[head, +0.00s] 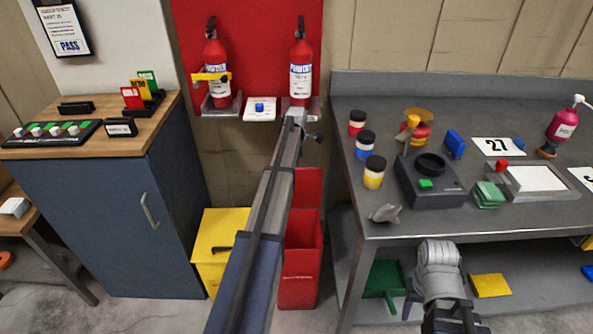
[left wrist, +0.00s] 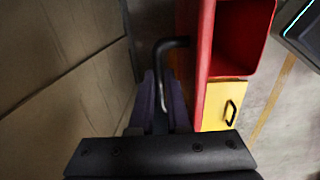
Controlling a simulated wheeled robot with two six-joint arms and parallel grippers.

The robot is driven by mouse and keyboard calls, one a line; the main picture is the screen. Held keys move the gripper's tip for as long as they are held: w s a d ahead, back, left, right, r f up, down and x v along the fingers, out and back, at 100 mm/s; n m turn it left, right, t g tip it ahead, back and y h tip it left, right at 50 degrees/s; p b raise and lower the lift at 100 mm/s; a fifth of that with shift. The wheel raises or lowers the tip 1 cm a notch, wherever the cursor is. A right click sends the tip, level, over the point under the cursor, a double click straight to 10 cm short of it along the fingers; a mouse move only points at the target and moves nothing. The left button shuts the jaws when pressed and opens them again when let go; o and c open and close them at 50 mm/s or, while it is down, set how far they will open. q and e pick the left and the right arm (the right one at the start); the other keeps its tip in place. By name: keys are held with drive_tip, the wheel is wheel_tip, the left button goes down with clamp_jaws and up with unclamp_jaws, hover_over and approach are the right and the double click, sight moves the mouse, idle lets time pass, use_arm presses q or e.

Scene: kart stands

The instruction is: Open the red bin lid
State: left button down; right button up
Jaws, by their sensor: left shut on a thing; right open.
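The red bin (head: 299,278) stands on the floor, left of the workbench, and also shows in the left wrist view (left wrist: 270,50). Its opening is uncovered and its inside is visible. Its red lid (head: 307,188) stands raised at the back; it shows nearly edge-on in the left wrist view (left wrist: 205,55). My left gripper (left wrist: 166,92) is shut on the lid's black handle (left wrist: 172,43). In the head view my left arm hides that gripper and part of the bin. My right gripper (head: 455,318) is open and empty in front of the workbench.
A yellow bin (head: 214,258) with its lid down stands left of the red one. A blue cabinet (head: 110,220) is further left. The grey workbench (head: 440,226) with several items is close on the right.

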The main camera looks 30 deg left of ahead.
use_arm(q)
drive_tip(key=shift+w+a, duration=0.1)
drive_tip(key=shift+w, duration=0.15)
drive_tip(key=c, duration=0.9)
unclamp_jaws()
drive_tip(key=shift+s+r, duration=0.1)
drive_tip(key=r+p, duration=0.7)
drive_tip(key=p, duration=0.1)
drive_tip(key=shift+s+r, duration=0.2)
drive_tip(key=shift+r, duration=0.15)
drive_tip(key=shift+s+f, duration=0.1)
